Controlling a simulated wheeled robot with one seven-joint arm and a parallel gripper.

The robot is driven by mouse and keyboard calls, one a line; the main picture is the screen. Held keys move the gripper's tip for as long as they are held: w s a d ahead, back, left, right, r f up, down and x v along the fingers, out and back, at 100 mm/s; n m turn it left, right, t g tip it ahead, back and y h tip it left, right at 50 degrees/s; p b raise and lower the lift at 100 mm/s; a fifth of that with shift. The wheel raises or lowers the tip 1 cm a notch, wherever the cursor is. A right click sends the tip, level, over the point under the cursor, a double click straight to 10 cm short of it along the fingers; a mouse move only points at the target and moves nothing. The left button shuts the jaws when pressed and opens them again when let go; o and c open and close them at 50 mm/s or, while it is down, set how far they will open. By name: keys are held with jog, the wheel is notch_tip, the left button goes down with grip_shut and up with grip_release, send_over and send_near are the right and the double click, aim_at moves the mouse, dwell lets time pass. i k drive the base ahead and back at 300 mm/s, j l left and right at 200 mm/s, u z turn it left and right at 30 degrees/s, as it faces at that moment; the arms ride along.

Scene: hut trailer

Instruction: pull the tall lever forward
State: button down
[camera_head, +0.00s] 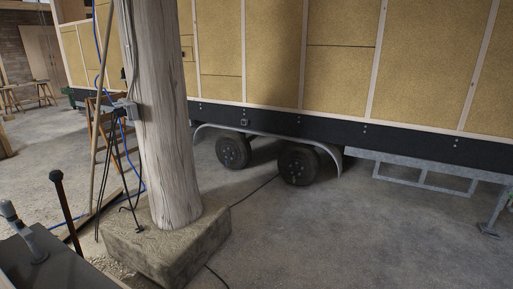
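A tall lever (67,211) stands at the lower left of the head view. It is a thin dark rod with a round black knob on top, tilted a little to the left. Its lower end meets or passes behind the far edge of a dark flat-topped box (65,272); I cannot tell which. A shorter, thicker grey lever (28,238) with a rounded top rises from the box to its left. My gripper is not in view, and nothing is seen touching the tall lever.
A thick wooden post (168,130) stands on a rough stone block (165,250) just right of the levers. Cables hang on the post. A wheeled trailer hut (330,60) fills the back. Concrete floor (310,235) is mostly clear on the right, with a cable across it.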

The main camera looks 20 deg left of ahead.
aim_at(56, 175)
jog(key=i+u, duration=0.2)
jog(key=u, duration=0.2)
jog(key=i+l+u, duration=0.15)
jog(key=u, duration=0.25)
jog(key=i+l+u, duration=0.15)
jog(key=u, duration=0.3)
jog(key=i+l+u, duration=0.2)
jog(key=u, duration=0.2)
jog(key=i+l+u, duration=0.2)
jog(key=u, duration=0.3)
jog(key=i+l+u, duration=0.15)
jog(key=l+u, duration=0.35)
